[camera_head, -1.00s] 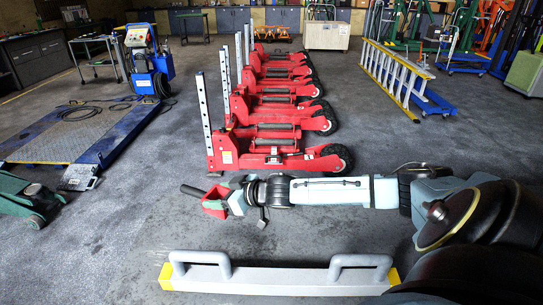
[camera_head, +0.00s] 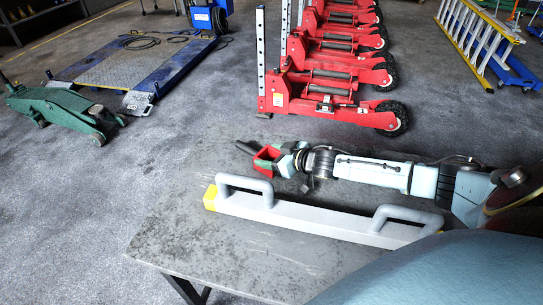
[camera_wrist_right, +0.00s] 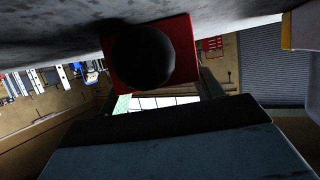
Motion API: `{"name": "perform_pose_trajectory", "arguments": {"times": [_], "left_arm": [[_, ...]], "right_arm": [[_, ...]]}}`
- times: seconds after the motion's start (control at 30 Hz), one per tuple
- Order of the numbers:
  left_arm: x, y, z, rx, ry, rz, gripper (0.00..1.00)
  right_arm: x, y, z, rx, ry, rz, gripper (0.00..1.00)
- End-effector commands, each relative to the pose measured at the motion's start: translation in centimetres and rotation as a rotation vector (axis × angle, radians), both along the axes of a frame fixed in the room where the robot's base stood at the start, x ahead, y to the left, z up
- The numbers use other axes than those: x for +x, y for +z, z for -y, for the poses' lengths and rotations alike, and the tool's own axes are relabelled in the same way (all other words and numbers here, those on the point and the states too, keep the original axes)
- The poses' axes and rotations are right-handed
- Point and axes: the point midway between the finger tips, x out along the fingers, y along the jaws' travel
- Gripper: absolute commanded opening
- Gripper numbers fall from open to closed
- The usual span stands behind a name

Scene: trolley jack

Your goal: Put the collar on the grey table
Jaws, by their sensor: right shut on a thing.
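My right gripper (camera_head: 283,161) is shut on a red piece with a dark rod-like end, which I take to be the collar (camera_head: 264,162). In the right wrist view the collar (camera_wrist_right: 190,40) shows as a red block with a black round part. The right arm reaches in from the right, low over the grey table (camera_head: 190,245), whose mottled top fills the near middle. A grey surface shows close beside the collar in the wrist view; I cannot tell whether they touch. My left gripper is not in view.
A grey beam with two handles and a yellow end (camera_head: 300,213) lies on the table, just in front of the gripper. The table's left part and front are bare. Red trolley jacks (camera_head: 330,100) stand behind, a green jack (camera_head: 65,110) to the left.

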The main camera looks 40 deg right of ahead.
Motion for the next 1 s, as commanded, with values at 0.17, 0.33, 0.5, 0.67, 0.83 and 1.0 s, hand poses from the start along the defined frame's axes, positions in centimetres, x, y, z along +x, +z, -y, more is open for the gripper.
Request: {"name": "perform_pose_trajectory", "arguments": {"times": [0.17,0.33,0.5,0.67,0.83,1.0], "left_arm": [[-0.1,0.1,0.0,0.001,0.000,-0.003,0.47],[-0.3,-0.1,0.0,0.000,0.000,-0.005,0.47],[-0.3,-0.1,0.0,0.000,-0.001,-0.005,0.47],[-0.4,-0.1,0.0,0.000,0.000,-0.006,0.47],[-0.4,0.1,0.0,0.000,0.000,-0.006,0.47],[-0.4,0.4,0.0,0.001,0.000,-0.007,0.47]], "right_arm": [[0.2,0.4,0.0,0.001,0.000,0.007,0.24],[0.0,-0.2,0.0,-0.001,-0.001,0.001,0.68],[0.0,-0.1,0.0,-0.001,0.000,0.001,0.87],[0.0,-0.1,0.0,-0.001,0.000,0.001,0.87],[0.1,0.4,0.0,0.000,0.000,0.002,0.87],[-1.5,0.7,0.5,0.000,0.000,-0.002,0.87]]}}
